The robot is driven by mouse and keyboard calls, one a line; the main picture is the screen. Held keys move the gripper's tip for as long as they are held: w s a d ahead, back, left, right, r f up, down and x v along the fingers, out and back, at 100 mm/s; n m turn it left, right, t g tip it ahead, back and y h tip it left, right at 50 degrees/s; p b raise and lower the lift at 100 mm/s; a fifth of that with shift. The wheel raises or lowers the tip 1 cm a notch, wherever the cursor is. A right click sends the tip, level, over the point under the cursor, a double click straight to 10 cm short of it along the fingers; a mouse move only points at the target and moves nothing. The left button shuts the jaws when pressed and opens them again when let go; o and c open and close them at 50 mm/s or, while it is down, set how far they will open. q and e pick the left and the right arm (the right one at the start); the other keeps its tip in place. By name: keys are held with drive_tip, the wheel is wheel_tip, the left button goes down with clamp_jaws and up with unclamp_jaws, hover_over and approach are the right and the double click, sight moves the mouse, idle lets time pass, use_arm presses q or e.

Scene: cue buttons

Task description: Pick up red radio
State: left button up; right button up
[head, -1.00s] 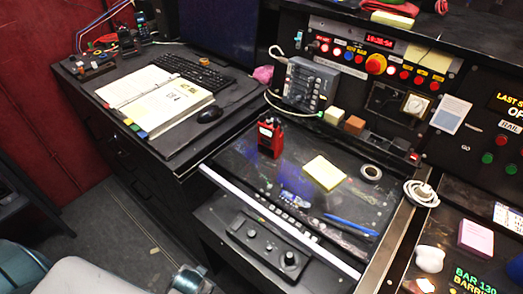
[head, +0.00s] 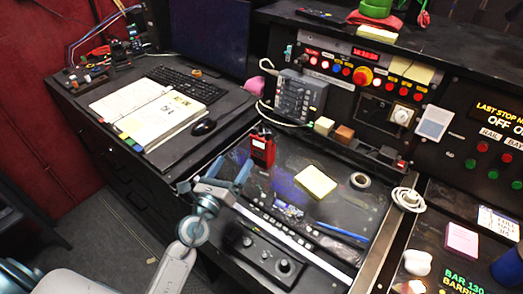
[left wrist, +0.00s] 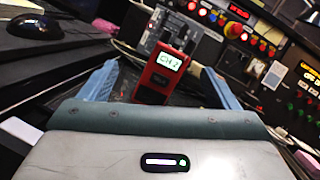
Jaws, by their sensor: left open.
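The red radio (head: 262,149) stands upright on the dark console desk in the head view, with a black top and antenna. In the left wrist view the radio (left wrist: 161,76) shows a lit screen reading "CH 2", beyond and between the blue fingers. My left gripper (head: 214,176) is open and empty, just in front of and to the left of the radio, apart from it. Its two blue fingers also show spread in the left wrist view (left wrist: 155,80). My right gripper is not seen.
A yellow note pad (head: 315,182) and a tape ring (head: 360,181) lie right of the radio. An open binder (head: 160,115) and a mouse (head: 204,127) are to the left. The control panel (head: 300,97) with cables rises behind. A blue pen (head: 341,231) lies in front.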

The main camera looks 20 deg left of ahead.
sight(259, 150)
use_arm(q)
drive_tip(key=f+m, duration=0.1)
drive_tip(key=w+d+f+m+g+h, duration=0.1)
drive_tip(key=m, duration=0.1)
drive_tip(key=d+f+m+g, duration=0.1)
drive_tip(key=m, duration=0.1)
drive_tip(key=shift+w+h, duration=0.3)
drive_tip(key=shift+w, duration=0.05)
drive_tip(key=shift+m, duration=0.3)
drive_tip(key=x, duration=0.5)
drive_tip(key=shift+w+d+f, duration=0.1)
drive_tip(key=shift+w+f, duration=0.05)
drive_tip(key=x, duration=0.1)
drive_tip(key=p+x, duration=0.1)
drive_tip(key=x, duration=0.3)
drive_tip(key=shift+r+p, duration=0.3)
drive_tip(key=shift+w+f, duration=0.1)
drive_tip(key=shift+w, duration=0.2)
drive_tip(key=shift+s, duration=0.15)
drive_tip(key=shift+c, duration=0.4)
drive_tip(key=c, duration=1.1)
